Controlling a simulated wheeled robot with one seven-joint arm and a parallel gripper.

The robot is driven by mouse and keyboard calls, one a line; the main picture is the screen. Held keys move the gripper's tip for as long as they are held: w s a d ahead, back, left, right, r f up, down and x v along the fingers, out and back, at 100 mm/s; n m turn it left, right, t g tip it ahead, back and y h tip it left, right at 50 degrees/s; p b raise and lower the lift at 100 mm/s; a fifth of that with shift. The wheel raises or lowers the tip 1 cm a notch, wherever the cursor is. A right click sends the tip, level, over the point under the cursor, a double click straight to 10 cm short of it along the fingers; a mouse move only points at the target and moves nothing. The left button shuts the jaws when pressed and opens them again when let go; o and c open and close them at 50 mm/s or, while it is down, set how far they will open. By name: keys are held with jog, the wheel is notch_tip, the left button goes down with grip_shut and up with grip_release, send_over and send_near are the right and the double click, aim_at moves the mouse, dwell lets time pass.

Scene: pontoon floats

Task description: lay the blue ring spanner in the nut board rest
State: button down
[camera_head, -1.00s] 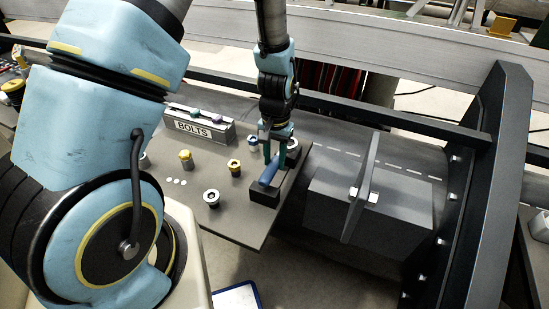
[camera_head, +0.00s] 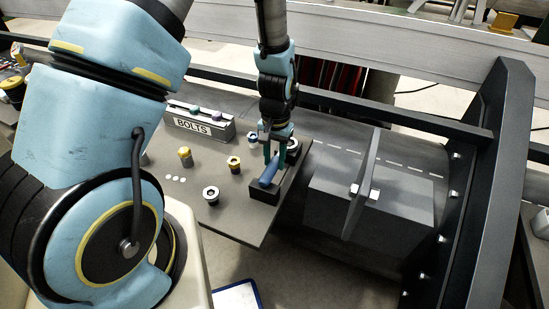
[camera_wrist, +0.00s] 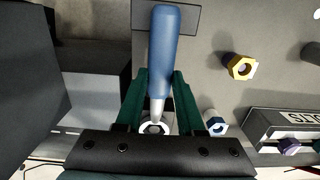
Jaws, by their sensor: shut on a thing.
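The blue ring spanner (camera_head: 269,174) is held in my gripper (camera_head: 275,157), seen in the head view near the right edge of the grey board. In the wrist view its blue handle (camera_wrist: 164,45) lies between the green fingers (camera_wrist: 162,82). The far handle end overlaps a dark block (camera_wrist: 188,18), which looks like the rest. In the head view this block (camera_head: 264,194) is just below the handle; I cannot tell whether they touch. The spanner's metal end points back toward a pale ring-shaped nut (camera_wrist: 155,128); whether it encircles it is unclear.
Several nuts stand on the board (camera_head: 240,222), including a yellow one (camera_head: 185,155), a gold one (camera_head: 234,164) and a pale one (camera_head: 211,194). A BOLTS rack (camera_head: 196,126) is at the back. A large grey block (camera_head: 370,215) lies right, past the board's edge.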

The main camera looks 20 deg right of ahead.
jog(key=shift+f, duration=0.15)
jog(key=shift+c, duration=2.2)
grip_release()
notch_tip(320, 180, up, 11)
jog(key=b, duration=0.2)
jog(key=a+r+n+t, duration=0.1)
jog(key=a+r+n, duration=0.2)
jog(key=a, duration=0.9)
jog(key=w+a+r+n+t, duration=0.1)
jog(key=a+r+n, duration=0.3)
jog(key=a, duration=0.9)
jog(key=shift+a+r+h, duration=0.15)
jog(key=shift+r+h, duration=0.15)
jog(key=shift+r, duration=0.1)
